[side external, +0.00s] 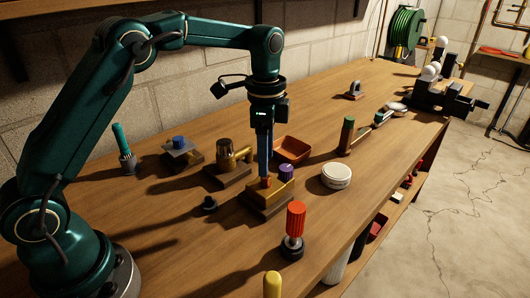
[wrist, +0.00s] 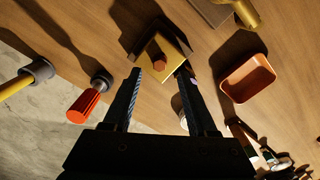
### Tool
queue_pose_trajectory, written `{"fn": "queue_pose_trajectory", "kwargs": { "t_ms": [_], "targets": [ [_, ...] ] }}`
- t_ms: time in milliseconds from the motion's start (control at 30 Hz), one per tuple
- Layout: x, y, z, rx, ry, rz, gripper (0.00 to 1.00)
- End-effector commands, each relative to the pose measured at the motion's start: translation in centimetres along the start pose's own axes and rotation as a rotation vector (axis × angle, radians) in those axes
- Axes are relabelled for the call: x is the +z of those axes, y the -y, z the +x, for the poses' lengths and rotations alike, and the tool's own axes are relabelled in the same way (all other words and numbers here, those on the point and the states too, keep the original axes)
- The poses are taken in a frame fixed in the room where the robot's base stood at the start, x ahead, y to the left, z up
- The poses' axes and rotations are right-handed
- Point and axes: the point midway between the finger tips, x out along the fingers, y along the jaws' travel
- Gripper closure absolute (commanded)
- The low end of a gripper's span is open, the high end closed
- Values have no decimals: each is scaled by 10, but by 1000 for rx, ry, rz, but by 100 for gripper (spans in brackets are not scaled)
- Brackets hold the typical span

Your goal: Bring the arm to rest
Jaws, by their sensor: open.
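My gripper (side external: 265,178) points straight down over a brass block (side external: 262,194) on a dark base in the side view. The block carries a copper-coloured peg and a purple knob (side external: 286,171). In the wrist view my gripper (wrist: 160,71) has its two dark fingers spread apart, with nothing visibly held. I cannot tell whether the fingertips touch the block.
A red-handled tool (side external: 295,220) and a yellow-handled tool (side external: 272,284) stand near the front edge. An orange tray (side external: 292,152), white tub (side external: 336,175), brass valve fitting (side external: 235,157) and blue-capped block (side external: 180,148) surround the gripper. The back of the bench is mostly clear.

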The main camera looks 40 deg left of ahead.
Motion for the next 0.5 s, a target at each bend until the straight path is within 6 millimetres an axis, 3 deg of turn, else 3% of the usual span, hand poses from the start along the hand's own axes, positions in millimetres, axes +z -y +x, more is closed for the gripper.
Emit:
{"fn": "queue_pose_trajectory", "kwargs": {
  "t_ms": [167,267,500],
  "targets": [
    [-1,1,-22,-26,-18,0,42],
    [0,-1,-46,-70,-48,1,42],
    [22,-34,-103,-171,-125,-55,42]
  ]
}}
